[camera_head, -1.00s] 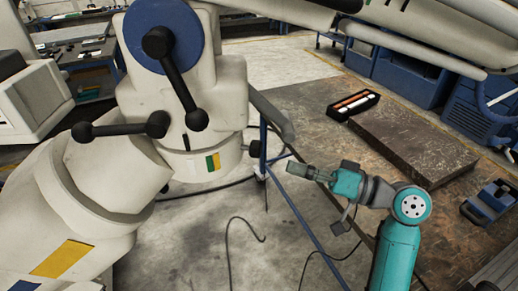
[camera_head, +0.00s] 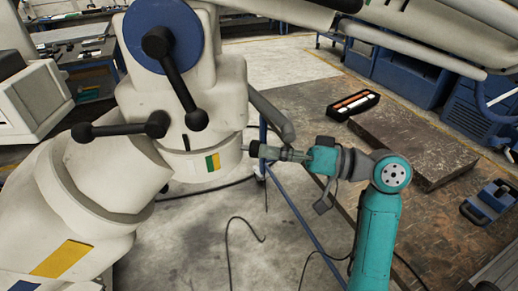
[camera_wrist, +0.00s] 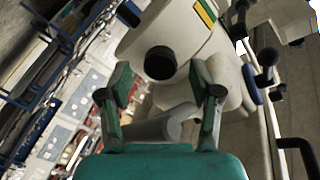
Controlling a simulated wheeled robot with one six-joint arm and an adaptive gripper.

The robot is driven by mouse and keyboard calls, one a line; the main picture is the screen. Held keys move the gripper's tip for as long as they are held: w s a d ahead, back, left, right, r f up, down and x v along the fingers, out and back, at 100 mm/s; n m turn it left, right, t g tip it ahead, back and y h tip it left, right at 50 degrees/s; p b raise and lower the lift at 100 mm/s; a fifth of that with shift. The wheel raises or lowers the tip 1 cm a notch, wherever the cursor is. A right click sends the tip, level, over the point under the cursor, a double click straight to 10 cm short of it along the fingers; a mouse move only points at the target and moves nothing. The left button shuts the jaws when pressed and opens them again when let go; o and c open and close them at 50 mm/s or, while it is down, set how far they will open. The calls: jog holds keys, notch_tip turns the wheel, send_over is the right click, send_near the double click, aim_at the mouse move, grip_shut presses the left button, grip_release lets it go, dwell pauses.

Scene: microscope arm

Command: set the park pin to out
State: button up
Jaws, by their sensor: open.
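The park pin (camera_head: 255,148) is a short black knob on the right side of the cream microscope arm's lower collar. In the wrist view it is a round black knob end (camera_wrist: 160,62), facing the camera. My gripper (camera_head: 275,154) is just right of the knob in the head view, pointing left at it. In the wrist view my gripper (camera_wrist: 160,93) has its two fingers spread, with the knob seen between and slightly beyond the tips. No contact with the knob can be made out. A green and yellow label (camera_head: 212,162) is on the collar beside the knob.
Black-knobbed levers (camera_head: 184,85) stand out from the microscope arm. A grey tube (camera_head: 273,115) and a blue stand pole (camera_head: 292,205) are close to my gripper. The brown workbench (camera_head: 440,230) carries a dark plate (camera_head: 415,145) and a tray of cylinders (camera_head: 353,104).

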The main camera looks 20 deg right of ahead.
aim_at(250, 149)
jog(key=shift+x, duration=1.45)
